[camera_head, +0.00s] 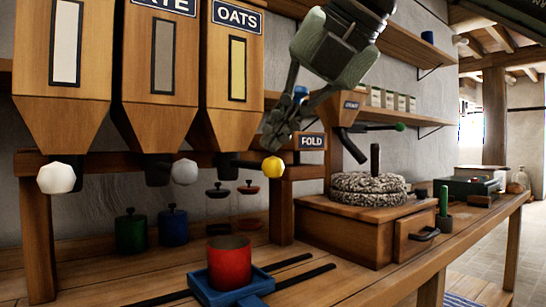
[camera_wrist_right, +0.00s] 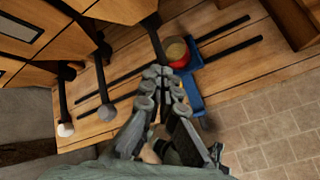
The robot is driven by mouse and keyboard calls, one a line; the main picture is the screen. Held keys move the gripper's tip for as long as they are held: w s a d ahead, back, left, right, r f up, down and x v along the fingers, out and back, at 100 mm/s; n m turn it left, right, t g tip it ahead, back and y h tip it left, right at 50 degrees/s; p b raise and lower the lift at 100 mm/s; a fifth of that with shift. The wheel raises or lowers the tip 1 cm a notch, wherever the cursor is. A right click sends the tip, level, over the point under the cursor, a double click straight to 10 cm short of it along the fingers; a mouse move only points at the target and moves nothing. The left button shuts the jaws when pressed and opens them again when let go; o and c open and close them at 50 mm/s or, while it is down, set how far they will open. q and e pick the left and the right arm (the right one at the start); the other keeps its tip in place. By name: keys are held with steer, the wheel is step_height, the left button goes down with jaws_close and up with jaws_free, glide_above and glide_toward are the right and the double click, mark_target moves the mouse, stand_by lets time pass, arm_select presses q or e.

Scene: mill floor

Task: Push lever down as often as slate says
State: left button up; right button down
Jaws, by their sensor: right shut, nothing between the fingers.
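Three hoppers have levers with round knobs: white (camera_head: 56,178), grey (camera_head: 185,172) and yellow (camera_head: 272,167). The yellow-knobbed lever is under the OATS hopper (camera_head: 228,75). My right gripper (camera_head: 278,138) is shut and empty, pointing down just above the yellow knob; I cannot tell whether it touches. In the wrist view the right gripper (camera_wrist_right: 158,75) covers the end of this lever (camera_wrist_right: 154,40), and the yellow knob is hidden. A red cup (camera_head: 229,265) stands on a blue carriage (camera_head: 258,284); the wrist view shows tan contents in it. I see no readable slate. My left gripper is out of view.
Dark rails (camera_head: 306,273) run along the wooden bench. A FOLD sign (camera_head: 311,141) is on the post right of the lever. A millstone (camera_head: 368,188) on a wooden box stands further right. A dark panel (camera_head: 510,18) with cut-off lettering hangs at the upper right.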

mark_target(281, 165)
steer(key=shift+f+b, duration=2.5)
steer(key=shift+f, duration=0.1)
stand_by(1.8)
stand_by(0.5)
steer(key=shift+r+p, duration=2.1)
steer(key=shift+r, duration=0.9)
steer(key=shift+r+p, duration=1.8)
steer(key=shift+r, duration=0.75)
